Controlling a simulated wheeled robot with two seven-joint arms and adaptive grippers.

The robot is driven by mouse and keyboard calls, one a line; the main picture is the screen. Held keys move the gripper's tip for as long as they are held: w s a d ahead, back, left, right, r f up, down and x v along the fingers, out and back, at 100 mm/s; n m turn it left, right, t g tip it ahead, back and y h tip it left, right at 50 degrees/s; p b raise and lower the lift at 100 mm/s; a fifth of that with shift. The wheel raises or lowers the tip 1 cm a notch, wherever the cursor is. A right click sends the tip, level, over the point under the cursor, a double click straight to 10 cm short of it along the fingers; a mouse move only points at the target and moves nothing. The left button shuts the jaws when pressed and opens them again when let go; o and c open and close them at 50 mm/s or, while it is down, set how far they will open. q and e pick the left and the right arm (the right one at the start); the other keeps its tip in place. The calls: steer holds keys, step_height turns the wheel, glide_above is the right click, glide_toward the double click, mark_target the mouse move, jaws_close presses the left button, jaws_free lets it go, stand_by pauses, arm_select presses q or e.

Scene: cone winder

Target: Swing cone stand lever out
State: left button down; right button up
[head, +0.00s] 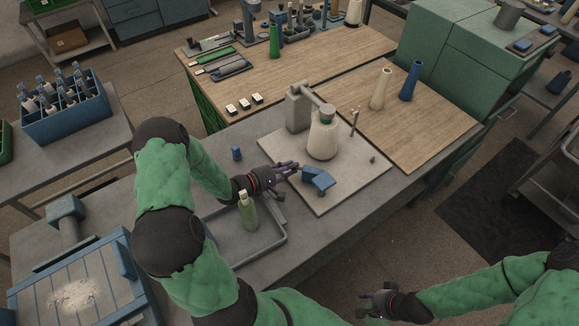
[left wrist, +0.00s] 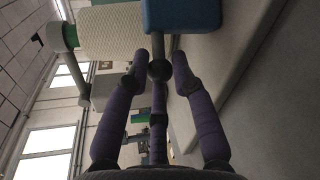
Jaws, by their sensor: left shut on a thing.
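A cream wound cone (head: 322,138) stands on the grey plate in the head view, beside a grey post with an arm above it. It also shows in the left wrist view (left wrist: 108,36). A blue block (head: 319,181) sits in front of the cone. In the left wrist view a short rod with a dark ball knob (left wrist: 159,70), seemingly the lever, sticks out from the blue block (left wrist: 180,16). My left gripper (head: 287,170) is shut on the knob, its purple fingers (left wrist: 159,75) around it. My right gripper (head: 378,302) hangs low at the front right, away from the table; its fingers are unclear.
A small blue item (head: 236,153) lies behind the wrist. Cream (head: 380,89) and blue (head: 410,81) cones stand on the wooden top at the back right.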

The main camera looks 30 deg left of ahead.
arm_select(q)
steer(key=shift+d, duration=0.1)
steer(key=c, duration=1)
jaws_free()
steer(key=shift+c, duration=0.2)
steer(key=shift+r, duration=0.15)
step_height(320, 180, up, 10)
